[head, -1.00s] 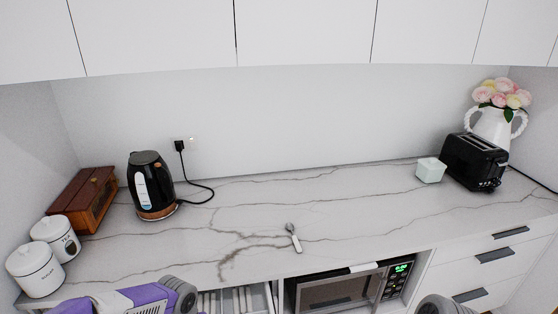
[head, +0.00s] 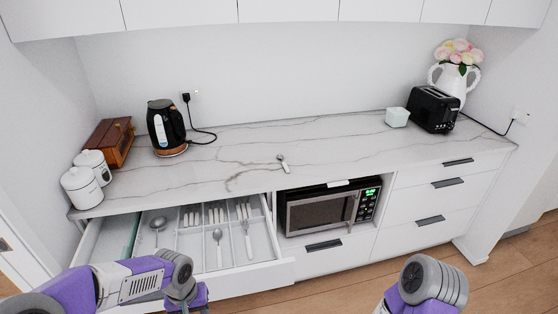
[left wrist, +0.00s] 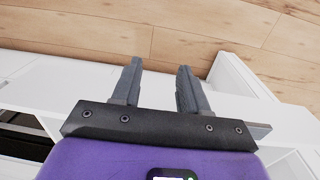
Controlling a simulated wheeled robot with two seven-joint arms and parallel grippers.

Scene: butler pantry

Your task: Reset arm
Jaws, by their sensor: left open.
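My left gripper (left wrist: 160,82) shows in the left wrist view with two grey fingers apart and nothing between them. Wooden floor and white cabinet parts lie beyond the fingers. In the head view my left arm (head: 150,280) reaches in from the lower left, in front of the open drawer; its fingers are not visible there. My right arm (head: 430,285) shows only as a purple and grey joint at the bottom right; its gripper is out of view.
The open drawer (head: 283,268) holds several pieces of cutlery and juts out below the counter (head: 330,150). A spoon (head: 283,162) lies on the counter. A kettle (head: 166,128), canisters (head: 82,188), microwave (head: 320,212) and toaster (head: 433,108) stand around. Floor is clear at right.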

